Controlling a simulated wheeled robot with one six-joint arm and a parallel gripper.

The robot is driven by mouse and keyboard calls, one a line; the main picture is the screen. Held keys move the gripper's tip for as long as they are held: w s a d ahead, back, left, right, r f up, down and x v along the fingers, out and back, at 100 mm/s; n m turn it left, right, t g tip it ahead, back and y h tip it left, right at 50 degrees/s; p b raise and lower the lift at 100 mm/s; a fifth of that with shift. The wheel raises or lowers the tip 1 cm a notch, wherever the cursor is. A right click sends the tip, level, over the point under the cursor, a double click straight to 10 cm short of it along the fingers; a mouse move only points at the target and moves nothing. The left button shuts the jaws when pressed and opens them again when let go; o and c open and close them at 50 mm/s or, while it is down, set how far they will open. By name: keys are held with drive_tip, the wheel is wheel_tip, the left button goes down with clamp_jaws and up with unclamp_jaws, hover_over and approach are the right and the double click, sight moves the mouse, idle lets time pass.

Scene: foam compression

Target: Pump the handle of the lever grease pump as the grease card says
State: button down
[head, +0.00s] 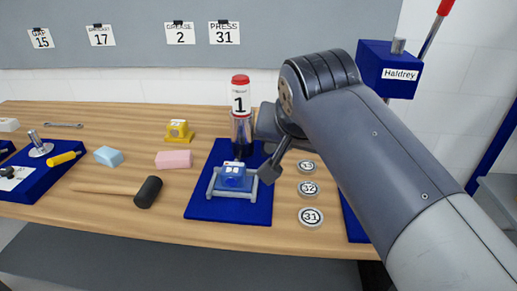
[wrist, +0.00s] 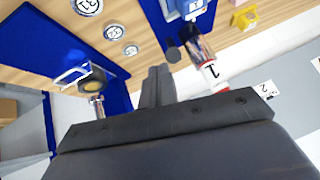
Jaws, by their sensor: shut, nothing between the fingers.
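The grease card (head: 180,33) on the back board reads 2. On the blue mat (head: 200,212) stands a clear and dark cylinder with a red cap and a white label (head: 239,105) reading 1. In front of it sits a blue block in a grey bar frame (head: 233,180). The labelled cylinder also shows in the wrist view (wrist: 209,71). I cannot tell for sure which part is the pump's handle. My gripper (head: 268,173) is shut and empty, at the mat's right side in the picture; its fingers (wrist: 157,85) point at the bench in the wrist view.
A blue "Haldrey" machine (head: 387,66) with a red-tipped lever stands right, partly behind my arm. Numbered discs (head: 311,217) lie right of the mat. Left are a mallet (head: 148,192), a pink block (head: 173,159), a light-blue block (head: 109,156) and a yellow block (head: 179,131).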

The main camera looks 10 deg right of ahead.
drive_tip(key=w+d+r+g+y+p, duration=0.1)
drive_tip(key=w+d+r+g+p, duration=0.2)
drive_tip(key=w+r+p, duration=0.5)
wheel_tip(320, 180, up, 2)
drive_tip(key=shift+r+g+p, duration=0.1)
drive_tip(key=shift+g+p, duration=0.4)
drive_tip(key=shift+p, duration=0.7)
drive_tip(key=shift+w, duration=0.1)
drive_tip(key=x, duration=0.4)
drive_tip(key=s+x, duration=0.1)
drive_tip(key=x, duration=0.3)
drive_tip(key=s+a+x, duration=0.1)
drive_tip(key=x, duration=0.3)
drive_tip(key=shift+f, duration=0.5)
drive_tip(key=shift+a+f, duration=0.15)
drive_tip(key=shift+f, duration=0.2)
